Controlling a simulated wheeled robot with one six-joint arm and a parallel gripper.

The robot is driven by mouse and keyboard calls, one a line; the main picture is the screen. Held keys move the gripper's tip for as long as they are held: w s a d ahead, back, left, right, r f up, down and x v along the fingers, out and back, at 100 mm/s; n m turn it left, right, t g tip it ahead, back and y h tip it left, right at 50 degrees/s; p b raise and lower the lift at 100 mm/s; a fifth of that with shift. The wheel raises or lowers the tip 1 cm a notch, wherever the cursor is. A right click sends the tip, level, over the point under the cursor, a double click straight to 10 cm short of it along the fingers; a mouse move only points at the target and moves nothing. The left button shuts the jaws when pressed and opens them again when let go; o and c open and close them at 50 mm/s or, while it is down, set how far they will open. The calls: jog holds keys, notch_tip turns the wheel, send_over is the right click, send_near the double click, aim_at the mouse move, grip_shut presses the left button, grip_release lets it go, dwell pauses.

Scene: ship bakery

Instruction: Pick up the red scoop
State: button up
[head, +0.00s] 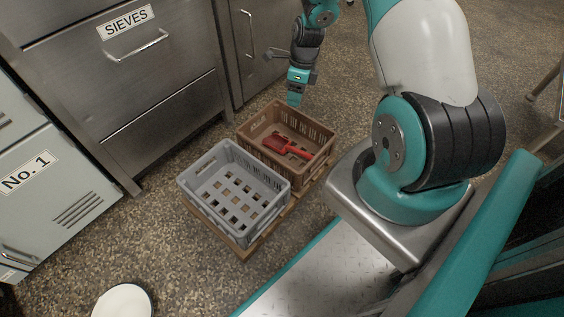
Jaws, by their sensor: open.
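The red scoop (290,147) lies inside the brown crate (322,148), on its floor. Its wider end looks to be at the left and its narrower part points right. My gripper (296,101) hangs above the back rim of the brown crate, pointing down, apart from the scoop. The gripper is open and nothing shows between its fingers. The fingers are small in the head view and partly merge with the crate's edge behind them.
A grey crate (189,186) with a holed floor stands in front of the brown one, on a wooden base. Steel drawers labelled SIEVES (125,20) stand behind at left. A pale cabinet marked No. 1 (40,190) is further left. A round white object (122,302) lies at the bottom.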

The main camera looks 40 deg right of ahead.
jog(key=s+d+f+m+b, duration=0.1)
jog(key=d+f+m+b, duration=0.1)
jog(key=f, duration=0.4)
jog(key=s+d+f+m+b, duration=0.1)
jog(key=s+d+f+m, duration=0.1)
jog(key=f, duration=0.4)
jog(key=b, duration=0.6)
send_over(300, 157)
jog(key=s, duration=0.1)
notch_tip(300, 157, down, 10)
jog(key=shift+r, duration=0.2)
jog(key=f+b, duration=0.2)
jog(key=f, duration=0.1)
jog(key=a+f+b, duration=0.1)
jog(key=f+b, duration=0.2)
jog(key=shift+s+a, duration=0.2)
jog(key=shift+r, duration=0.1)
jog(key=shift+c, duration=0.2)
grip_shut()
